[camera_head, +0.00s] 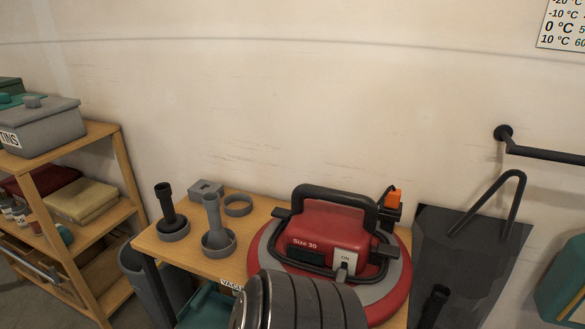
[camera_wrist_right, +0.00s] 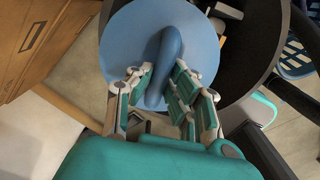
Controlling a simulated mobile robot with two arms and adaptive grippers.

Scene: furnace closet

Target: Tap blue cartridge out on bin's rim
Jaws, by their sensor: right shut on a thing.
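The blue cartridge (camera_wrist_right: 118,42) shows in the right wrist view as a round blue disc with a raised darker blue handle across it. My right gripper (camera_wrist_right: 160,85) is shut on this handle, with teal and white fingers on both sides. Below and to the right of the disc is a dark round bin (camera_wrist_right: 262,50); the disc covers part of it. I cannot tell whether the disc touches the bin's rim. In the head view a grey bin (camera_head: 133,262) stands left of the table, partly hidden. Neither the cartridge nor my grippers show in the head view.
The wooden table (camera_head: 262,208) holds a red vacuum head (camera_head: 330,226) and several grey fittings (camera_head: 218,236). A wooden shelf (camera_head: 112,215) with a grey box (camera_head: 42,128) stands at left. In the wrist view, a blue basket (camera_wrist_right: 297,58) lies beyond the bin.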

